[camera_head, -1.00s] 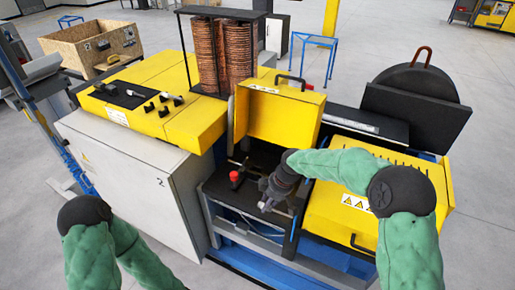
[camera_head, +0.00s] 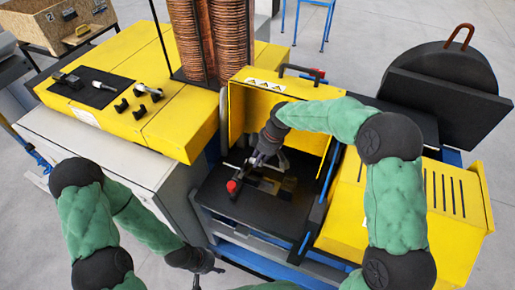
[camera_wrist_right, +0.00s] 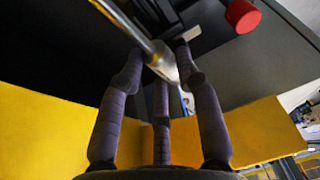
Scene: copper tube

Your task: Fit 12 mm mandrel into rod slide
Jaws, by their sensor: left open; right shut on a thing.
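My right gripper (camera_head: 256,160) is inside the open machine bay, below the raised yellow cover. In the right wrist view its dark fingers (camera_wrist_right: 158,68) are shut on a silver metal rod, the mandrel (camera_wrist_right: 128,22), which slants up to the left and has a tapered end between the fingertips. A dark slide-like fitting with a red knob (camera_head: 231,187) lies just left of and below this gripper; the red knob also shows in the right wrist view (camera_wrist_right: 243,15). I cannot tell whether the mandrel touches the fitting. My left gripper (camera_head: 208,273) is open, low in front of the machine.
The raised yellow cover (camera_head: 250,110) stands behind the bay. A yellow housing (camera_head: 400,215) with slots bounds it on the right. Copper coils (camera_head: 212,40) stand behind. Small dark and metal parts (camera_head: 140,90) lie on the yellow top at left. A black reel (camera_head: 450,75) is back right.

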